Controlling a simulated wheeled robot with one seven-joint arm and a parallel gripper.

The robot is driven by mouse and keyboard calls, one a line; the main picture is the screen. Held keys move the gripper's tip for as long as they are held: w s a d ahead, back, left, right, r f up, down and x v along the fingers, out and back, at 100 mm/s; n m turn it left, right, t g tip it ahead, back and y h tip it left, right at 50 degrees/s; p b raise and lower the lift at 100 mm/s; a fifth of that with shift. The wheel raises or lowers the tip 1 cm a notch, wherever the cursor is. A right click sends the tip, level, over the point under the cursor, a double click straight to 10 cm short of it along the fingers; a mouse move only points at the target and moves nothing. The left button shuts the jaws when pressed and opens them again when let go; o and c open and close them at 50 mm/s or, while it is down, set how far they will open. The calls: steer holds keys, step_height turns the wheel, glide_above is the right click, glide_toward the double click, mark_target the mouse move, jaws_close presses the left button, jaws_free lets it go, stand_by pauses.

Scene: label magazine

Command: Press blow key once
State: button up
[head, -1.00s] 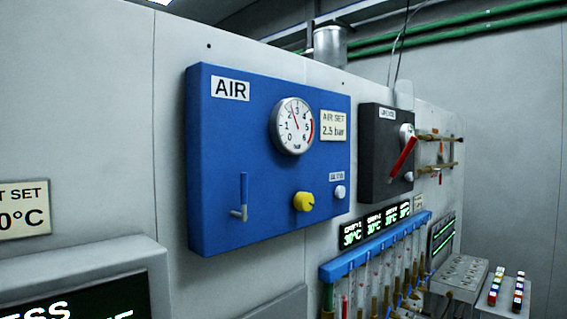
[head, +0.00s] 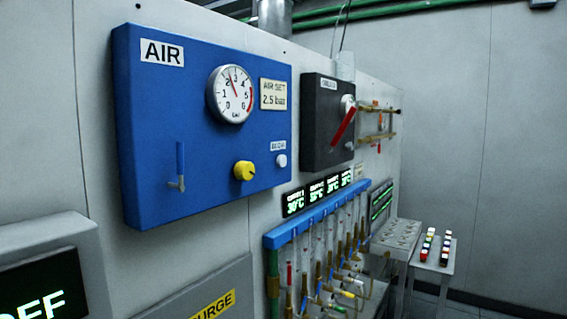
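The blow key is a small white round button (head: 281,160) at the lower right of the blue AIR panel (head: 205,180). A small label (head: 279,146), too blurred to read surely, sits just above it. The panel also carries a pressure gauge (head: 231,94) with its needle between 2 and 3, a yellow knob (head: 244,171) and a blue-handled lever (head: 179,165) standing upright. My gripper is not in view.
A black box with a red lever (head: 343,128) is to the right of the panel. Below it, a blue manifold (head: 310,215) carries several tubes. A grey display housing (head: 45,240) juts out at lower left. Small tables (head: 433,262) stand at right.

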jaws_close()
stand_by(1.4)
